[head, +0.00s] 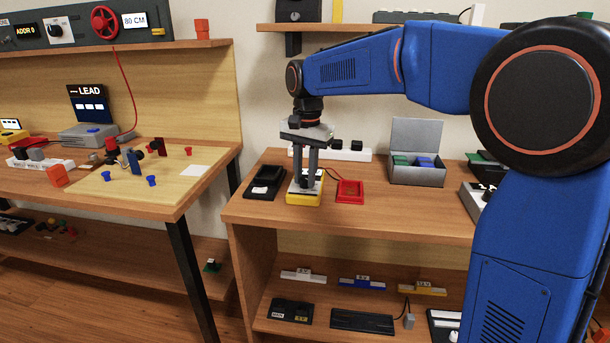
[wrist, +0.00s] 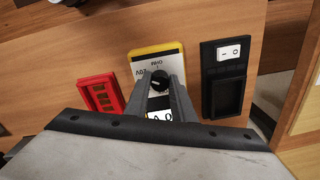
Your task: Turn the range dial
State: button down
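The range dial (wrist: 159,80) is a round black knob with a small white mark on its lower edge. It sits on a yellow-framed meter (wrist: 155,49) with a white face, lettering around the knob and a partly hidden display (wrist: 160,115). In the head view the yellow meter (head: 291,196) lies on the right-hand worktop. My gripper (head: 308,188) points down over it. In the wrist view the fingertips of my gripper (wrist: 161,78) flank the dial closely, one on each side. A gap shows between the fingers; I cannot tell whether they press on the knob.
A red tray (wrist: 99,93) lies left of the meter in the wrist view, and a black holder (wrist: 226,95) with a white switch lies to its right. Both are close by. A grey open box (head: 417,177) and a white power strip (head: 352,155) stand behind.

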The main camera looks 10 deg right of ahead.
jog(key=shift+n, duration=0.3)
jog(key=n, duration=0.6)
jog(key=shift+d, duration=0.1)
jog(key=n, duration=0.6)
jog(key=shift+n, duration=0.3)
jog(key=n, duration=0.4)
jog(key=shift+w+n+g, duration=0.1)
jog(key=shift+n+g, duration=0.2)
jog(key=shift+n, duration=2)
jog(key=c, duration=1.5)
grip_release()
